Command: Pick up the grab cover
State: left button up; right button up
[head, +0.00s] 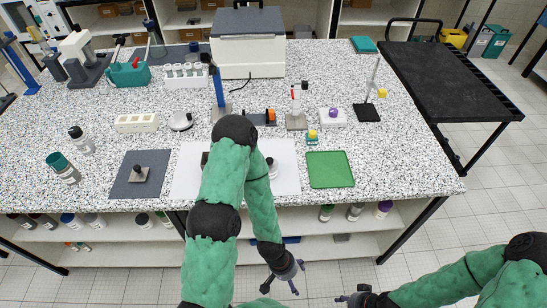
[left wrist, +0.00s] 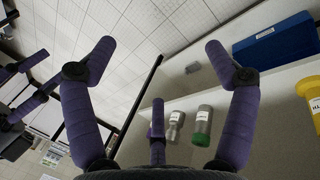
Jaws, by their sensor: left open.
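No object here is clearly marked as the grab cover. One candidate is a small metal plate with a black knob (head: 138,174) on the dark grey mat at the front left of the bench. Another is a pale round piece (head: 272,167) on the white sheet, partly hidden by my left arm. My left gripper (head: 286,278) hangs in front of the bench, below its top and away from both. Its purple fingers are spread and empty in the left wrist view (left wrist: 155,75). My right gripper (head: 354,298) is low at the bottom edge, small and partly seen.
The speckled bench (head: 400,165) has a shelf beneath with bottles. A green tray (head: 330,170) lies at the front right and a white box (head: 248,55) stands at the back. A black cart (head: 455,85) is at the right. The left wrist view shows a blue box (left wrist: 275,43).

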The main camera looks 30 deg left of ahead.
aim_at(138, 173)
jog(key=u, duration=1.65)
